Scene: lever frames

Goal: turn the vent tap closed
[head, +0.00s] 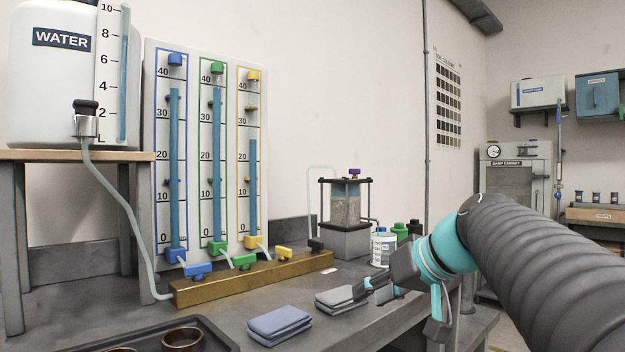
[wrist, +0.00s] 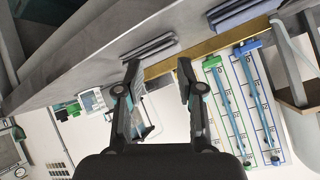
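A brass manifold bar (head: 250,281) lies on the bench with a blue tap (head: 197,270), a green tap (head: 243,261), a yellow tap (head: 283,253) and a black tap (head: 316,244) along its top. No readable label shows which one is the vent tap. In the wrist view the bar (wrist: 205,48) runs past the fingertips, with the green tap (wrist: 211,62) and blue tap (wrist: 248,46) to the right. My gripper (head: 366,289) is at the bench's front edge, right of the bar. In the wrist view my gripper (wrist: 157,64) is open, with nothing between its fingers.
A grey folded cloth (head: 340,298) and a blue-grey one (head: 279,325) lie before the bar. A sand-filled cell (head: 346,205) stands behind the black tap. A labelled jar (head: 383,247) stands near my arm. A dark tray (head: 150,335) is at front left.

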